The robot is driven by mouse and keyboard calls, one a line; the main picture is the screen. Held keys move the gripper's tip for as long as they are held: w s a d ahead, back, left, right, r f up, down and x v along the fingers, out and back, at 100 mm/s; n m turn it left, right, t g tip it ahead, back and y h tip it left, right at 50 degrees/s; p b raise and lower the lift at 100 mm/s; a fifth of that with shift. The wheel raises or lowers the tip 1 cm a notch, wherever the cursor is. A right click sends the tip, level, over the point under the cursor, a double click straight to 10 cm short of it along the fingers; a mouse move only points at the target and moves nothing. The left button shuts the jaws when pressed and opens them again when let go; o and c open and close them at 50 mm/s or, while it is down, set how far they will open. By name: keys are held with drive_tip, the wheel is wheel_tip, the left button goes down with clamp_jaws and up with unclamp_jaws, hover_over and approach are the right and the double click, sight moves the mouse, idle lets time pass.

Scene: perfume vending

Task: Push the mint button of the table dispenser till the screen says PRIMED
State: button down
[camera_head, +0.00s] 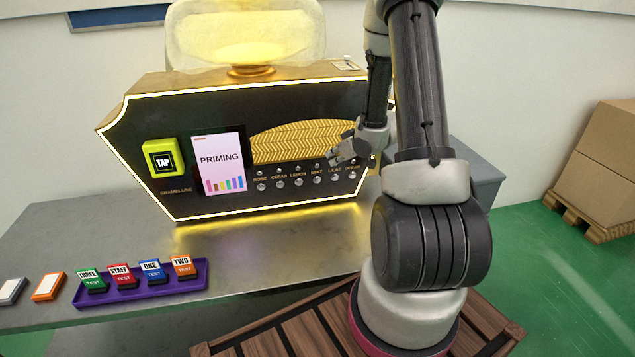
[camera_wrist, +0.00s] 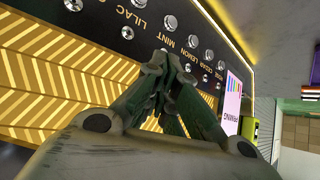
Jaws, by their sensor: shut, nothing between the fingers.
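The table dispenser (camera_head: 130,120) is a black cabinet with glowing gold edges. Its screen (camera_head: 220,165) reads PRIMING above several coloured bars; the screen also shows in the wrist view (camera_wrist: 232,100). A row of round buttons runs under the gold patterned panel, labelled ROSE, CEDAR, LEMON, MINT, LILAC and OCEAN. The mint button (camera_head: 317,180) is silver. My gripper (camera_head: 335,157) is shut and empty, in front of the button row's right part. In the wrist view the closed fingertips (camera_wrist: 168,58) are close to the mint label; I cannot tell whether they touch anything.
A yellow-green TAP pad (camera_head: 162,159) is on the dispenser's left. A purple tray (camera_head: 140,290) of coloured cards lies at the table's front, with an orange card (camera_head: 48,287) and a grey card (camera_head: 12,291) beside it. Boxes (camera_head: 605,165) stand at the right.

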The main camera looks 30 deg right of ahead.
sight(317, 180)
drive_tip(key=s+a+f+m+t+y, duration=0.2)
drive_tip(key=s+a+f, duration=0.1)
drive_tip(key=f, duration=0.3)
drive_tip(key=s+a+f+m+t+y, duration=0.2)
drive_tip(key=s+a+f+y, duration=0.1)
drive_tip(key=f, duration=0.4)
drive_tip(key=shift+s+f+t+y, duration=0.3)
drive_tip(key=shift+t, duration=0.1)
drive_tip(key=shift+w, duration=0.1)
drive_tip(key=w+d, duration=0.2)
drive_tip(key=w, duration=0.6)
drive_tip(key=shift+w+d, duration=0.15)
drive_tip(key=shift+d, duration=0.05)
drive_tip(key=shift+w, duration=0.1)
idle(0.6)
drive_tip(key=shift+w+d, duration=0.1)
drive_tip(key=shift+w, duration=0.2)
